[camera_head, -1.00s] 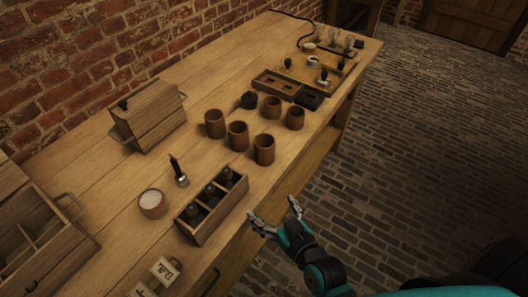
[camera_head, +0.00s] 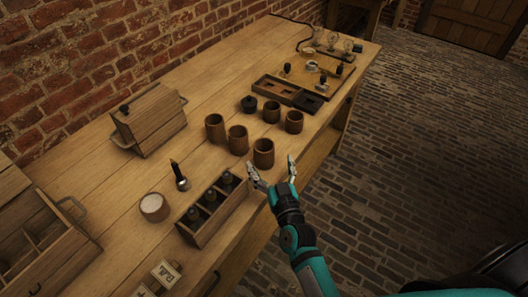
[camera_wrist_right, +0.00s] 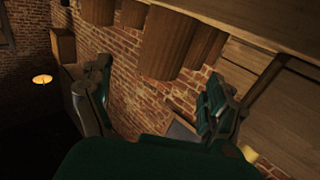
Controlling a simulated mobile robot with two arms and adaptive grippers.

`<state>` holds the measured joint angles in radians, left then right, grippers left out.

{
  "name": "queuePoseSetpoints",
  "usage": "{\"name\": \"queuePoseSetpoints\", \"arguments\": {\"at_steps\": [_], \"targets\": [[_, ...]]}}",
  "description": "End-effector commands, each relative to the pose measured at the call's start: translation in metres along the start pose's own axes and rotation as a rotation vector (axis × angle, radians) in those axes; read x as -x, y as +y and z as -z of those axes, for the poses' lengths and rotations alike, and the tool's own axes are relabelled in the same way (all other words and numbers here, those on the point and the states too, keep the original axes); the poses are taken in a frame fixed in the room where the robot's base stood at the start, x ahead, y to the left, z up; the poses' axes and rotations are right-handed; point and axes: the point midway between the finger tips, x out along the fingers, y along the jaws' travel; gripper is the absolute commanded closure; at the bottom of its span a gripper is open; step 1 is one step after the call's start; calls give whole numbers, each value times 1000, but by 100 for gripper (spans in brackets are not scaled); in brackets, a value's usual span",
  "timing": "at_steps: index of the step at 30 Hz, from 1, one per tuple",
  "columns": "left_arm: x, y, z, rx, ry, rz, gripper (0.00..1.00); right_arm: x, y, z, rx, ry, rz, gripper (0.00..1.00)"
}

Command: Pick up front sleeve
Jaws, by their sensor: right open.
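Several brown wooden cup-like sleeves stand upright on the table. The front sleeve (camera_head: 264,153) is the one nearest my right gripper in the head view. Behind it, to the left, are a second sleeve (camera_head: 238,139) and a third sleeve (camera_head: 215,127). My right gripper (camera_head: 271,170) is open and empty at the table's front edge, its fingers spread just short of the front sleeve. In the right wrist view, a large sleeve (camera_wrist_right: 168,42) shows ahead between the spread fingers, apart from them. My left gripper is not in view.
A wooden rack (camera_head: 213,211) with several dark bottles stands left of my right gripper. A round jar (camera_head: 154,207) and a dark-handled tool (camera_head: 179,176) are beside it. A wooden box (camera_head: 150,120) stands near the brick wall. A dark tray (camera_head: 285,91) lies behind the sleeves.

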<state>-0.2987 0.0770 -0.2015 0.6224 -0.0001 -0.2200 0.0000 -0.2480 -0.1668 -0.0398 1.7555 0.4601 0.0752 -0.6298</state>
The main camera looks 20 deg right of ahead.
Motion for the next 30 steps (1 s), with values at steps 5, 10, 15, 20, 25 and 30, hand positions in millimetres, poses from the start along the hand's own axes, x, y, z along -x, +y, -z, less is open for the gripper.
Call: {"name": "queuePoseSetpoints", "arguments": {"at_steps": [5,10,15,20,25,30], "targets": [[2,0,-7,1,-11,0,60,-14,0,0,1,-1,0,8],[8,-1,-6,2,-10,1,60,-33,-1,5,0,1,1,8],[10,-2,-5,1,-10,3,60,-57,-1,5,2,0,1,8],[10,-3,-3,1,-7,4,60,-66,0,4,1,-2,1,8],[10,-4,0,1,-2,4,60,-66,0,3,1,-2,1,8],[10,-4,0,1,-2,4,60,-66,0,3,1,-2,1,28]]}}
